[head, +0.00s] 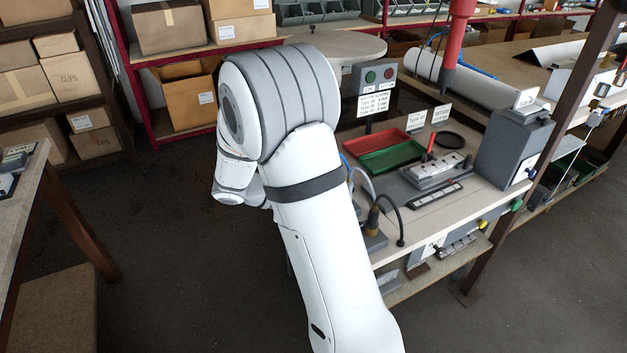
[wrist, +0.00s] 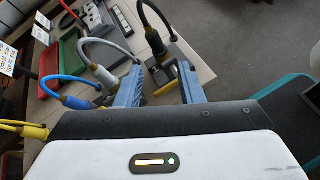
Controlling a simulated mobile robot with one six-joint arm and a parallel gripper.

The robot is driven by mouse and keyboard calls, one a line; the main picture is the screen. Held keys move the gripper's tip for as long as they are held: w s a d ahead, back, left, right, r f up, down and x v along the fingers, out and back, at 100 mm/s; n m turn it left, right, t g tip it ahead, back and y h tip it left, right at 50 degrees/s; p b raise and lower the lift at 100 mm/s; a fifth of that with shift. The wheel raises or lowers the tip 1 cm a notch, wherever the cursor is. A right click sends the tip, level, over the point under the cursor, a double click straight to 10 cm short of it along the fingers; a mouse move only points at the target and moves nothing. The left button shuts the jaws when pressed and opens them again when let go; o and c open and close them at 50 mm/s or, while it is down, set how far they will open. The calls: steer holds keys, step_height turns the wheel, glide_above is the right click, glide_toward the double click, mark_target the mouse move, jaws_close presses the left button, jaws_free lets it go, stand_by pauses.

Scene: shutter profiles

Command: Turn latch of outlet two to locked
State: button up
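My gripper (wrist: 160,78) shows in the wrist view with two blue fingers apart and a gap between them. Beyond the fingers a row of outlets carries a blue cable (wrist: 76,103), a grey cable (wrist: 104,76) and a black cable (wrist: 155,42). A yellow bar (wrist: 167,88), possibly a latch, shows between the fingers near the black cable; I cannot tell whether they touch it. Outlet numbers are not readable, so I cannot tell which is outlet two. In the head view my arm hides the gripper and most of the outlets; the black cable (head: 392,198) shows.
Red tray (head: 376,143) and green tray (head: 392,158) lie behind the outlets on the bench (head: 430,215). A grey block with a red lever (head: 430,145) and a grey box (head: 513,150) stand to the right. Open floor lies left of my arm.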

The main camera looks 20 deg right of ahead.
steer(key=w+a+f+n+t+h, duration=0.1)
steer(key=w+f+n+t+h, duration=0.15)
steer(key=w, duration=0.25)
steer(key=w+f+n+t+h, duration=0.2)
steer(key=w+f+n+h, duration=0.1)
steer(key=w+n, duration=0.15)
steer(key=shift+g, duration=0.25)
steer(key=d, duration=0.2)
steer(key=d+p, duration=0.1)
steer(key=d, duration=0.2)
steer(key=w+d+p, duration=0.1)
steer(key=d, duration=0.1)
steer(key=shift+d, duration=0.25)
steer(key=shift+s, duration=0.1)
jaws_close()
steer(key=shift+a, duration=0.2)
steer(key=shift+d, duration=0.1)
